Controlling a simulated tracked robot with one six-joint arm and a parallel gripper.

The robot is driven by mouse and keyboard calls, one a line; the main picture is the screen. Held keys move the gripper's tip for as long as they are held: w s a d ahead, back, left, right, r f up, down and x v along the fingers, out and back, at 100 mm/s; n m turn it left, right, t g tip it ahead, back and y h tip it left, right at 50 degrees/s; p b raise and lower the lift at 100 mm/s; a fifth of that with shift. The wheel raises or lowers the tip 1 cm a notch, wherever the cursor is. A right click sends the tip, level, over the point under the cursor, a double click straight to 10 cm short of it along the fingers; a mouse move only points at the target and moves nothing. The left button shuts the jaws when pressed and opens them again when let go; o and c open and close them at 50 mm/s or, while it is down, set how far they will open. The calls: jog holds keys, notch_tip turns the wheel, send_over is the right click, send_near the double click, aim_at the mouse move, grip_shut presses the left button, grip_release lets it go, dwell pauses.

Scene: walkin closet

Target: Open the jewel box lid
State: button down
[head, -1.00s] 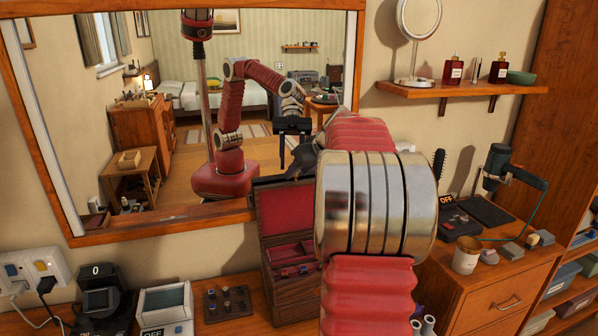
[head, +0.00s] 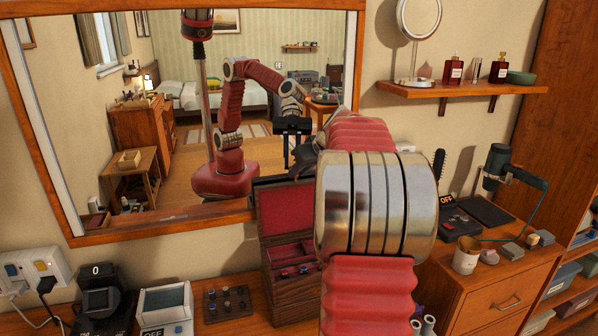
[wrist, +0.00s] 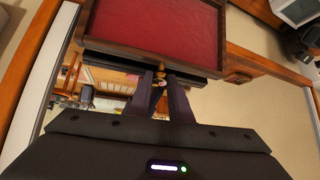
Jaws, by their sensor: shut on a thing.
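The jewel box (head: 292,295) is dark wood with a red-lined interior and stands on the dresser below the mirror. Its lid (head: 284,208) stands raised, about upright, with the red lining showing. In the wrist view the lid's red panel and dark frame (wrist: 155,48) fill the top. My gripper (wrist: 162,80) is shut at the lid's free edge, on a small brass-coloured part there. In the head view my arm hides the fingertips and the right side of the box.
The mirror (head: 155,222) is close behind the lid. A tray of small items (head: 228,303) and a grey-white case (head: 165,308) stand left of the box. A cup (head: 466,258) and a hair dryer (head: 497,165) are to the right.

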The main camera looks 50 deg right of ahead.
jog(key=s+a, duration=0.1)
jog(key=s, duration=0.1)
jog(key=s+a, duration=0.1)
jog(key=s, duration=0.1)
jog(key=shift+a+f, duration=0.15)
jog(key=c, duration=2)
grip_release()
jog(key=shift+f, duration=0.1)
jog(key=o, duration=0.4)
jog(key=shift+w+r, duration=0.1)
jog(key=shift+r, duration=0.1)
jog(key=v, duration=1.3)
jog(key=shift+s+r, duration=0.2)
jog(key=shift+s, duration=0.1)
